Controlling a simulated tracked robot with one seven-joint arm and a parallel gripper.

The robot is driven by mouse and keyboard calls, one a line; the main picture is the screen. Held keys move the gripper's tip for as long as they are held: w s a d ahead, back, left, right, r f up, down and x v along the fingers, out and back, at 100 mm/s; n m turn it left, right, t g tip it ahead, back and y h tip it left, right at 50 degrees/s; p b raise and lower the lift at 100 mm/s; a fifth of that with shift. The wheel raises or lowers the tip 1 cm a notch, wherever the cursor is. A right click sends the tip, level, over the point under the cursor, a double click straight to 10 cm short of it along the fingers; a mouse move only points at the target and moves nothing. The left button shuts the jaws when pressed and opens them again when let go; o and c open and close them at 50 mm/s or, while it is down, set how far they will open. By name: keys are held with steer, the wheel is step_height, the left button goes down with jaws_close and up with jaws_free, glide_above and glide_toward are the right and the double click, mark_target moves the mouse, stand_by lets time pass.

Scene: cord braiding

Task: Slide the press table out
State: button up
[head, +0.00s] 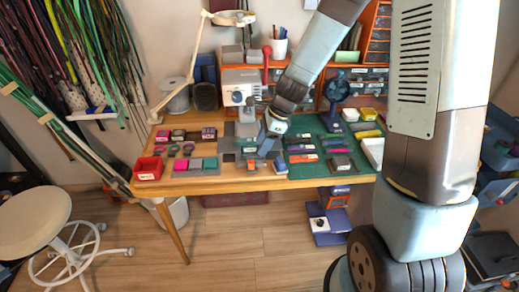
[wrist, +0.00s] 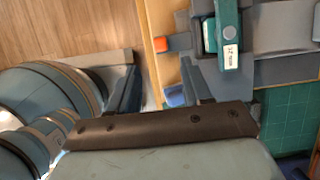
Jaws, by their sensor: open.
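The press (head: 240,92) is a pale grey machine at the back middle of the workbench. Its grey table (head: 241,157) lies low in front of it, toward the bench's front edge, with an orange handle piece (head: 251,167). In the wrist view the orange piece (wrist: 173,42) sticks out past the right finger, and a teal block with a white label (wrist: 228,40) lies on grey parts. My gripper (head: 268,154) is over the bench front, just right of the orange piece. In the wrist view my gripper (wrist: 160,78) is open, with nothing held between its fingers.
A green cutting mat (head: 310,172) with several small parts lies right of the press. A red bin (head: 149,168) and grey and pink blocks (head: 195,164) stand at left. A lamp (head: 190,70) arches over the back left. A stool (head: 35,222) stands on the floor at left.

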steer(key=shift+v, duration=2.5)
steer(key=s+d+r+n+t+h, duration=0.2)
steer(key=s+d+r+n+t, duration=0.1)
steer(key=s+d+r+n, duration=0.5)
steer(key=s+d+r+n+t+h, duration=0.2)
steer(key=s+d+r+n, duration=0.7)
steer(key=r, duration=0.5)
steer(key=shift+s+d+r+t, duration=0.25)
steer(key=shift+s+r+t, duration=0.15)
steer(key=shift+s, duration=0.8)
